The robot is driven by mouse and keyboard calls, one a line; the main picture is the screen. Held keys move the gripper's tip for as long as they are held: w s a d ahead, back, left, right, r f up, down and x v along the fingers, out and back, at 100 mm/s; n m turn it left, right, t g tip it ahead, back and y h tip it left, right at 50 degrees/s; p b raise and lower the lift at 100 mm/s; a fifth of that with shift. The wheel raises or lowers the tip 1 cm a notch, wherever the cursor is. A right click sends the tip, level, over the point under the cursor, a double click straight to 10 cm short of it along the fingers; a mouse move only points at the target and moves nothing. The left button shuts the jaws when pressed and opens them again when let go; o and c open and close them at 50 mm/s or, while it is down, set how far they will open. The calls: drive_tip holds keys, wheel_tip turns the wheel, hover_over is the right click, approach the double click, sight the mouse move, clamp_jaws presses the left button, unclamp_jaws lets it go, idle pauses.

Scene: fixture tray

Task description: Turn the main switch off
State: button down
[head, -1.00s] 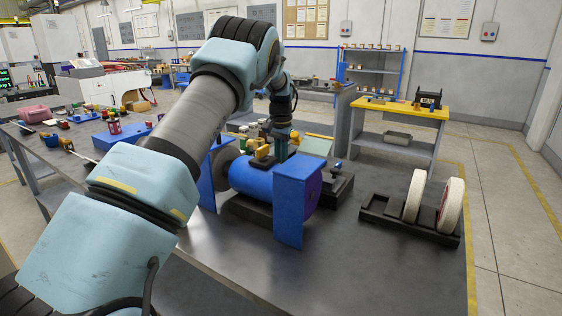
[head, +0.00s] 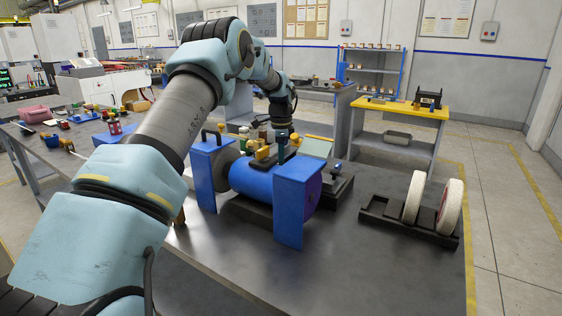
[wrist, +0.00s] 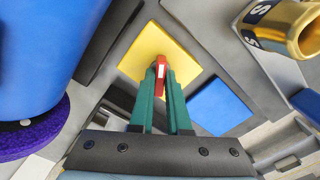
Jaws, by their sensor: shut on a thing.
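The main switch shows in the wrist view as a red lever (wrist: 160,68) with a white stripe, in front of a yellow plate (wrist: 182,52). My gripper (wrist: 162,88) has its green fingers closed around the lever, which sticks up between the fingertips. In the head view my gripper (head: 282,157) points down behind the blue body of a bench grinder (head: 262,184). The lever is hidden there. The wrist view does not clearly show which way the lever is turned.
The blue grinder body (wrist: 45,50) and a purple wheel (wrist: 32,128) are close at left in the wrist view. A brass-coloured cylinder (wrist: 285,25) is close at upper right.

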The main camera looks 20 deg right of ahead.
drive_tip(key=m+p, duration=0.1)
drive_tip(key=m, duration=0.6)
idle(0.6)
drive_tip(key=c, duration=0.9)
unclamp_jaws()
drive_tip(key=shift+r, duration=0.1)
wheel_tip(320, 180, up, 11)
drive_tip(key=b, duration=0.2)
drive_tip(key=shift+f+b, duration=0.2)
drive_tip(key=shift+b, duration=0.1)
